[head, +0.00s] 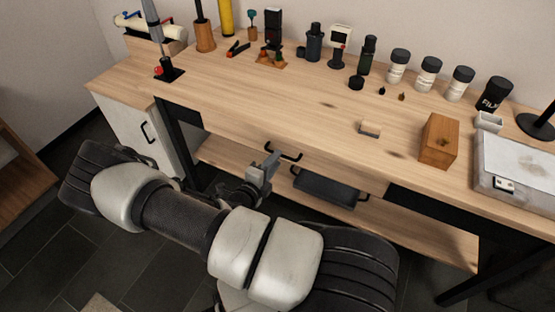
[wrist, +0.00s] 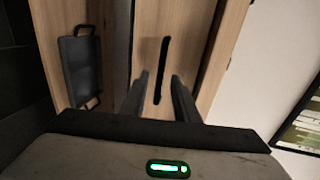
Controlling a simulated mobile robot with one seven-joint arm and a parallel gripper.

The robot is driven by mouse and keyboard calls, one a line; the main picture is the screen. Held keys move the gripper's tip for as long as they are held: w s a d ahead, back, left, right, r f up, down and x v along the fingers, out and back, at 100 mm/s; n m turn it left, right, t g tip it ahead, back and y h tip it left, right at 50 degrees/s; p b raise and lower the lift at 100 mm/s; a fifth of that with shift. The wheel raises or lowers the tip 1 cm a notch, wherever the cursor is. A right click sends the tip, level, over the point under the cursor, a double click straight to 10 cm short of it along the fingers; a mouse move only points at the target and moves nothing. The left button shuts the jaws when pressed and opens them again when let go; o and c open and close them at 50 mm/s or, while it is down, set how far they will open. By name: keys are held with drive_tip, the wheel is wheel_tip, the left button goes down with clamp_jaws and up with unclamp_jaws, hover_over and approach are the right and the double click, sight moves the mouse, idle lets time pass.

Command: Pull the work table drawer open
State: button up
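The work table (head: 270,95) has a light wooden top, and its wooden drawer front (head: 325,163) sits under the front edge, looking shut. A dark bar handle (head: 284,152) is on the drawer front. My gripper (head: 270,165) is just in front of the handle, below the table edge. In the wrist view my gripper (wrist: 159,77) is open, with one finger on each side of the black handle (wrist: 163,55), which runs upright in the picture. A gap shows between each finger and the handle. How deep the handle lies between the fingers is hard to tell.
A dark tray (head: 323,188) with handles lies on the lower shelf (head: 415,232), below the drawer; the tray also shows in the wrist view (wrist: 80,70). A white cabinet (head: 130,125) stands at left. A wooden block (head: 437,142), jars and tools stand on the tabletop.

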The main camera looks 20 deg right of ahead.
drive_tip(key=shift+x, duration=1.25)
clamp_jaws()
drive_tip(key=f+p+v, duration=0.1)
drive_tip(key=f+v, duration=0.1)
drive_tip(key=v, duration=1)
drive_tip(key=a+f+p+v, duration=0.1)
drive_tip(key=f+v, duration=0.2)
drive_tip(key=v, duration=0.8)
drive_tip(key=shift+s+a, duration=0.3)
drive_tip(key=shift+s, duration=0.2)
drive_tip(key=shift+r, duration=0.1)
unclamp_jaws()
